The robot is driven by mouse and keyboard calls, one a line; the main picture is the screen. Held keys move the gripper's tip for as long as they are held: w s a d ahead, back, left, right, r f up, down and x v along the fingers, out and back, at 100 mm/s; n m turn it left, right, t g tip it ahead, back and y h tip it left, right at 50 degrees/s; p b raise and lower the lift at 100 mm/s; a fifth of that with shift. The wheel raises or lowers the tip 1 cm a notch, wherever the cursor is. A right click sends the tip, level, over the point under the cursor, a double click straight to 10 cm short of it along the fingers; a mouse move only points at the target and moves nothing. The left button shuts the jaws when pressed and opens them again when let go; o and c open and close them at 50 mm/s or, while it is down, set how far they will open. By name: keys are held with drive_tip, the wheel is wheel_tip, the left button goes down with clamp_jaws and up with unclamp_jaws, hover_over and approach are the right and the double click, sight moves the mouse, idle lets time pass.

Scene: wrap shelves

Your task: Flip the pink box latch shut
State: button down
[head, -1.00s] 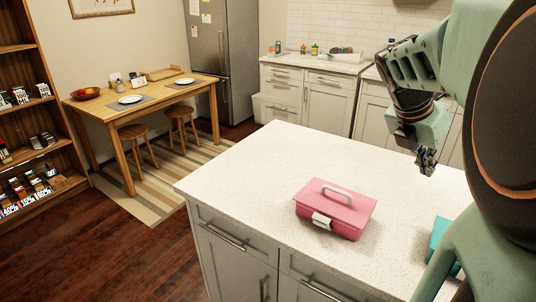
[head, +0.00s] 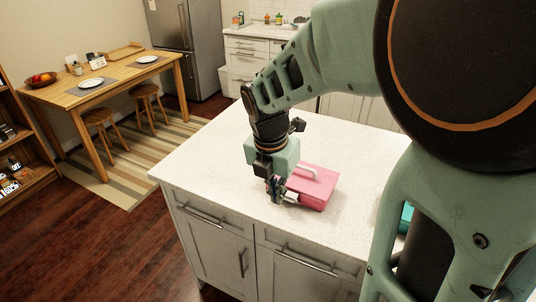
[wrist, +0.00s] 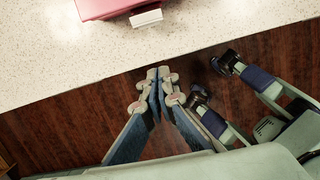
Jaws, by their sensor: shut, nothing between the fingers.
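The pink box (head: 318,190) stands closed on the white island top, its pale handle (head: 299,170) on the lid. Its pale latch (wrist: 147,17) sticks out from the box's front side in the wrist view, apart from the fingers. In the head view the latch (head: 291,196) is partly hidden by my gripper. My gripper (head: 274,198) is shut and empty, pointing down close to the box's latch side. In the wrist view the closed fingertips (wrist: 159,72) appear below the latch, over the counter's edge. The box (wrist: 102,7) is cut off by the top of that view.
The island top (head: 215,160) is clear to the left of the box. A teal object (head: 406,217) sits at the right, mostly hidden behind my arm. The island's front edge and drawers (head: 200,208) lie close below my gripper.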

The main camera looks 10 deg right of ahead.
sight(290, 198)
drive_tip(key=f, duration=0.3)
drive_tip(key=w+f, duration=0.1)
drive_tip(key=f, duration=0.2)
drive_tip(key=d+f+b, duration=0.1)
drive_tip(key=f, duration=0.3)
drive_tip(key=shift+w+d, duration=0.1)
drive_tip(key=shift+w, duration=0.1)
drive_tip(key=shift+w+d+r+p, duration=0.5)
drive_tip(key=shift+w+d+r, duration=0.45)
drive_tip(key=shift+w, duration=0.2)
drive_tip(key=shift+w+d+r, duration=0.15)
drive_tip(key=shift+w, duration=0.1)
drive_tip(key=shift+r+p, duration=0.15)
drive_tip(key=shift+p, duration=0.35)
